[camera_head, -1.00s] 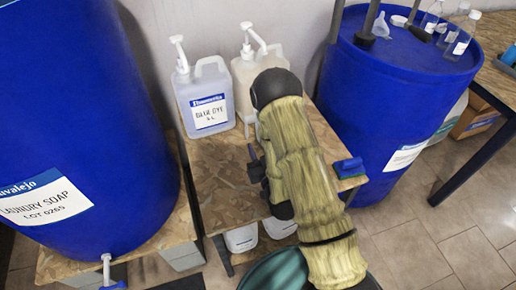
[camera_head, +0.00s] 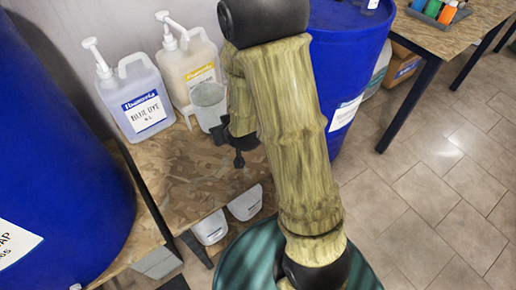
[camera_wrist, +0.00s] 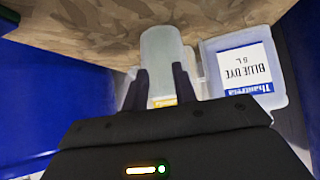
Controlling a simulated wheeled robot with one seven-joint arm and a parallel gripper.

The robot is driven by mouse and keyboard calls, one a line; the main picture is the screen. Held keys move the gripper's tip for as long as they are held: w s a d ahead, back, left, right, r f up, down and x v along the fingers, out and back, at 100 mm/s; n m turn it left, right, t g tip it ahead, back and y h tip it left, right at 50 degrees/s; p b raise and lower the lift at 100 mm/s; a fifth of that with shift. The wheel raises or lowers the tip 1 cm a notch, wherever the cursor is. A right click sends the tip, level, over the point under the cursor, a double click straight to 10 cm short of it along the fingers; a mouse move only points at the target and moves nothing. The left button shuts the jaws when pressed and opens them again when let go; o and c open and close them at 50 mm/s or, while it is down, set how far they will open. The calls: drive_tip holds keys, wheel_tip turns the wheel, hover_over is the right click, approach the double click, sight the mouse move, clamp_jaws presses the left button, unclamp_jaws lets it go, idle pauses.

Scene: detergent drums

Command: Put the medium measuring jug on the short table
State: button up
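A translucent grey measuring jug (camera_head: 208,97) is in front of the yellow-label bottle in the head view. In the wrist view the jug (camera_wrist: 161,50) is between the two dark fingers of my gripper (camera_wrist: 160,78), which press on its sides. In the head view my gripper (camera_head: 222,134) is partly hidden by my own arm. The short wooden table (camera_head: 190,180) is below the jug. I cannot tell whether the jug's base touches the tabletop.
A blue-dye bottle (camera_head: 135,100) and a yellow-label bottle (camera_head: 187,62) stand at the table's back. Blue drums flank it, left (camera_head: 60,150) and right (camera_head: 350,60). White containers (camera_head: 243,203) sit underneath. The table's front part is clear. A second table (camera_head: 470,40) is at the upper right.

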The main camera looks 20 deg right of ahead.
drive_tip(key=s+d+r+g, duration=0.2)
drive_tip(key=s+r+g, duration=0.1)
drive_tip(key=s, duration=0.4)
drive_tip(key=s+d+r+m+g+h, duration=0.1)
drive_tip(key=s+d+r+g, duration=0.1)
drive_tip(key=s, duration=0.6)
drive_tip(key=shift+d+r+g, duration=0.35)
drive_tip(key=shift+r+g, duration=0.3)
drive_tip(key=shift+g, duration=0.25)
